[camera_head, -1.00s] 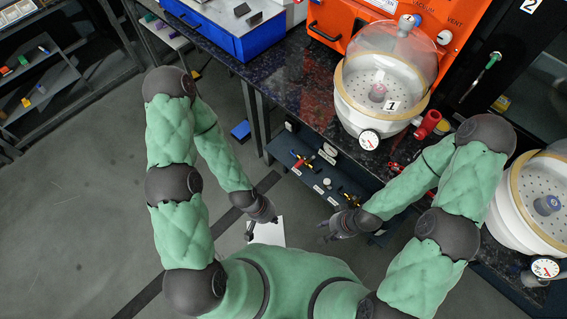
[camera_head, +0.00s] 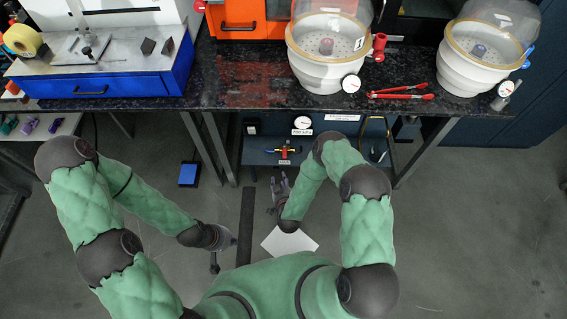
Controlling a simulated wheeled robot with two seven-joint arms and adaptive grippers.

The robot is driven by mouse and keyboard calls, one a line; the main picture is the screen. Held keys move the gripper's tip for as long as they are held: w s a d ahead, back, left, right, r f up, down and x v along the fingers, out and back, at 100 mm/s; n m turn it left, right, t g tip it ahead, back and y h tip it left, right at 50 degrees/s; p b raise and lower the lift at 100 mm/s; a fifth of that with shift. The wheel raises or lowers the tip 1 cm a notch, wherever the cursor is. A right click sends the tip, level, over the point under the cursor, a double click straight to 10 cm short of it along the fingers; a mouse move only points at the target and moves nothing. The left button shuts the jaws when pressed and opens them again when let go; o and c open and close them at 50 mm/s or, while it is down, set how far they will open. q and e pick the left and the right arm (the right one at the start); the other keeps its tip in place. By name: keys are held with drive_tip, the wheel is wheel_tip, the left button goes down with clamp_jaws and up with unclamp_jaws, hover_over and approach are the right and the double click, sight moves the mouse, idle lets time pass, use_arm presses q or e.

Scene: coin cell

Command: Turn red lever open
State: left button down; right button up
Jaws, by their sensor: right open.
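A small brass valve fitting (camera_head: 285,150) with red and blue parts sits on the dark lower shelf under the bench. It is too small to tell which way its lever points. A red part (camera_head: 378,46) stands at the right side of the first white vacuum vessel (camera_head: 318,72) on the bench. My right gripper (camera_head: 279,181) is open and empty, in front of the lower shelf and just below the brass fitting in the picture, apart from it. My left gripper (camera_head: 230,239) is lower left, away from both; its fingers are too small to read.
Red-handled pliers (camera_head: 402,94) lie on the dark bench top (camera_head: 240,88). The lower shelf also holds a white gauge (camera_head: 302,124). A bench leg (camera_head: 206,150) stands left of the shelf. A second vessel (camera_head: 470,72) is at right. The floor in front is open.

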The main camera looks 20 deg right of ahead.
sight(285, 154)
drive_tip(key=w+d+r+t+h+b, duration=0.1)
drive_tip(key=w+d+t+h+b, duration=0.2)
drive_tip(key=w, duration=0.5)
drive_tip(key=shift+w+d+r+m+t+h+b, duration=0.15)
drive_tip(key=shift+w+d+m+t+h+b, duration=0.15)
drive_tip(key=shift+d+t+b, duration=0.4)
drive_tip(key=shift+a, duration=0.1)
drive_tip(key=shift+c, duration=0.3)
clamp_jaws()
